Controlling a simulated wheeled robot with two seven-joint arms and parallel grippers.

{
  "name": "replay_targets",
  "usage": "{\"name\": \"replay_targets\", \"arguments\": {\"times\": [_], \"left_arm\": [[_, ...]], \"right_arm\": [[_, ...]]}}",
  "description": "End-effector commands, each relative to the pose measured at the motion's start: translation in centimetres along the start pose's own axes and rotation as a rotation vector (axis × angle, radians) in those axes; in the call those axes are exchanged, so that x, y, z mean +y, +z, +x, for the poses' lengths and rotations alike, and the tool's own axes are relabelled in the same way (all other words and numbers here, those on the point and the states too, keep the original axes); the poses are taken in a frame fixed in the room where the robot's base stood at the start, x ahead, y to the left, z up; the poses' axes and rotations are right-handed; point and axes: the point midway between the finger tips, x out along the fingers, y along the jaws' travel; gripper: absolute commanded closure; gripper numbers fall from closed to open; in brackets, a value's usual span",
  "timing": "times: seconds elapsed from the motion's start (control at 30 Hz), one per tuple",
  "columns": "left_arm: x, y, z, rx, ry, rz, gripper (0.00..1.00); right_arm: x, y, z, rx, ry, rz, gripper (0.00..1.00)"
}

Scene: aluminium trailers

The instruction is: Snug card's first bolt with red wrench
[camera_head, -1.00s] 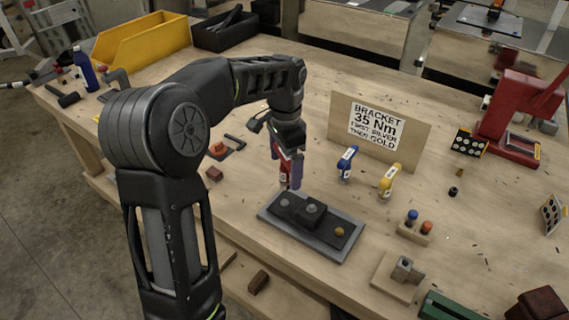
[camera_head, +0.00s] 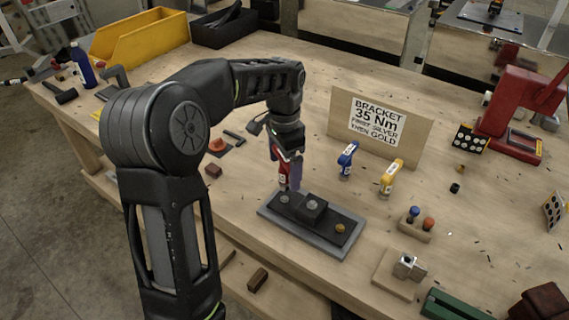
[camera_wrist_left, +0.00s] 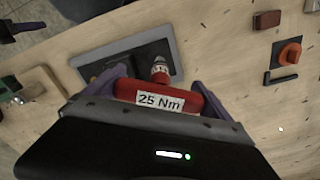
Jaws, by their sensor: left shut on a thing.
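My left gripper (camera_head: 287,163) is shut on the red wrench (camera_head: 282,175) and holds it upright over the left end of the dark bracket (camera_head: 324,218). The silver bolt (camera_head: 284,198) there is right under the wrench tip; I cannot tell whether they touch. A gold bolt (camera_head: 340,228) sits at the bracket's right end. In the left wrist view the red wrench (camera_wrist_left: 128,89) lies between the fingers and its label reads 25 Nm. The card (camera_head: 376,122) reads "BRACKET 35 Nm, FIRST SILVER THEN GOLD". My right gripper is out of view.
A blue wrench (camera_head: 347,160) and a yellow wrench (camera_head: 391,177) stand upright right of the gripper. A small wooden holder (camera_head: 412,234) and a block with a metal fitting (camera_head: 398,275) are front right. A red press (camera_head: 515,105) stands at the right.

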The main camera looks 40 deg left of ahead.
Motion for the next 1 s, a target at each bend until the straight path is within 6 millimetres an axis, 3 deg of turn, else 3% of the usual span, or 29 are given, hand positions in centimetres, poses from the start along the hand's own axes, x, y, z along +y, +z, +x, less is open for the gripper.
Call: {"name": "replay_targets", "arguments": {"times": [0.73, 1.0], "left_arm": [[0.0, 0.0, 4.7, 0.001, -0.001, 0.001, 0.78], [0.0, 0.0, 4.4, 0.001, -0.001, 0.065, 0.78]], "right_arm": [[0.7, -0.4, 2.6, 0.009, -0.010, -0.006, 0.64], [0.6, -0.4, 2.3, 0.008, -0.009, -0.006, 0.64]]}}
